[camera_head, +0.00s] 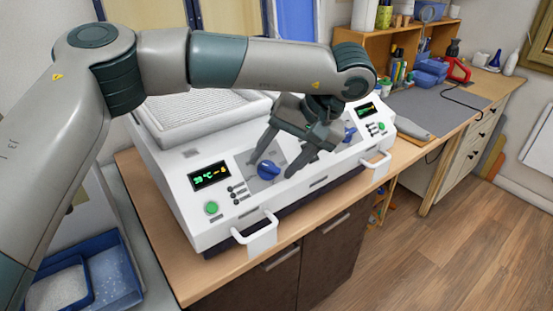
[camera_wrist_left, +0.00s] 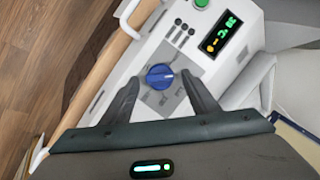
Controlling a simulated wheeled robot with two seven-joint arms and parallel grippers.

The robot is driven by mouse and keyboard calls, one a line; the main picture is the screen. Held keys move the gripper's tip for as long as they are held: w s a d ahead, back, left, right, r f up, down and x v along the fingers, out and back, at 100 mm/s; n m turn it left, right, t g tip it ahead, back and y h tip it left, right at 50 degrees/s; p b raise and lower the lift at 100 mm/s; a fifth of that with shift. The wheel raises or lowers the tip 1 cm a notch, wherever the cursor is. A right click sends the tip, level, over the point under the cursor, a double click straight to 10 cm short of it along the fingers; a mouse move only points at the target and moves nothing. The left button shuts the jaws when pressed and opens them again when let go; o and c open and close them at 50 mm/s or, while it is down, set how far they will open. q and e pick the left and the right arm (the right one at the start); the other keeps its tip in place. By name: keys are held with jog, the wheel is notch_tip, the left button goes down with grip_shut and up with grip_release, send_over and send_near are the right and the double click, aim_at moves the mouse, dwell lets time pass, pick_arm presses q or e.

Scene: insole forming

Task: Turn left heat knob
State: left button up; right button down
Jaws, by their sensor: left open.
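The left heat knob (camera_head: 268,170) is a blue dial on a grey plate on the front of a white machine (camera_head: 185,185). My left gripper (camera_head: 281,163) hangs over the front panel with its fingers apart around the knob. In the left wrist view the knob (camera_wrist_left: 160,76) sits between the two open dark fingertips (camera_wrist_left: 160,80), with a gap on each side. A lit display (camera_head: 209,176) is left of the knob. The right heat knob (camera_head: 350,134) shows partly behind my left gripper. My right gripper is not in view.
White handles (camera_head: 262,236) and (camera_head: 378,166) stick out from the machine's front. A green button (camera_head: 211,208) and small black buttons are near the display. Blue trays (camera_head: 115,275) are at lower left. A grey mat (camera_head: 430,104) lies at right.

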pick_arm(q)
jog(key=shift+s+d+r, duration=0.1)
jog(key=shift+d+r, duration=0.2)
jog(key=shift+r, duration=0.2)
jog(key=b+v, duration=0.2)
jog(key=v, duration=1.4)
jog(key=shift+b, duration=0.4)
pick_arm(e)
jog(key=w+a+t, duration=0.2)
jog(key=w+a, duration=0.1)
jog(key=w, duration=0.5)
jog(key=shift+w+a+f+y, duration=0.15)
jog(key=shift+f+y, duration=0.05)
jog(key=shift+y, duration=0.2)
pick_arm(q)
jog(key=shift+s, duration=0.1)
